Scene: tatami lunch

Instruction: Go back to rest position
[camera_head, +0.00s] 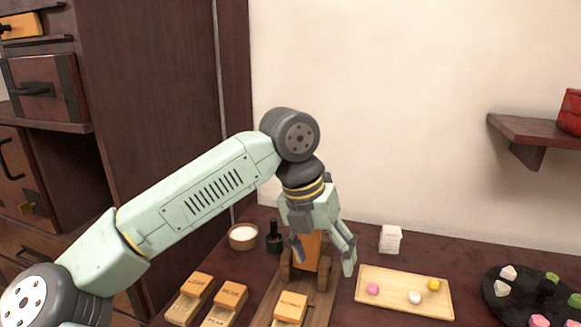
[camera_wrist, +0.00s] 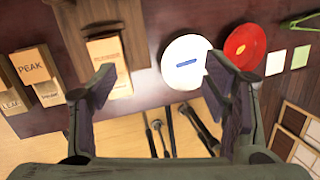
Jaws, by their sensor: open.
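My gripper (camera_head: 325,257) hangs from the bent arm over the dark table, fingers pointing down. In the head view it is in front of an orange-brown wooden block (camera_head: 308,248) on a wooden stand. In the wrist view my gripper (camera_wrist: 165,80) is open, with its two fingers wide apart and nothing held between them. A white round plate (camera_wrist: 187,62) with a small blue mark and several dark-handled utensils (camera_wrist: 158,140) show beyond and between the fingers.
Labelled wooden boxes (camera_head: 230,296) stand at the table front. A wooden tray (camera_head: 400,302) holds pink, white and yellow balls. A white cube (camera_head: 390,238), a white-filled bowl (camera_head: 243,237) and a dark bottle (camera_head: 274,238) stand near the wall. A wall shelf (camera_head: 535,131) juts out at right; a cabinet (camera_head: 150,100) stands left.

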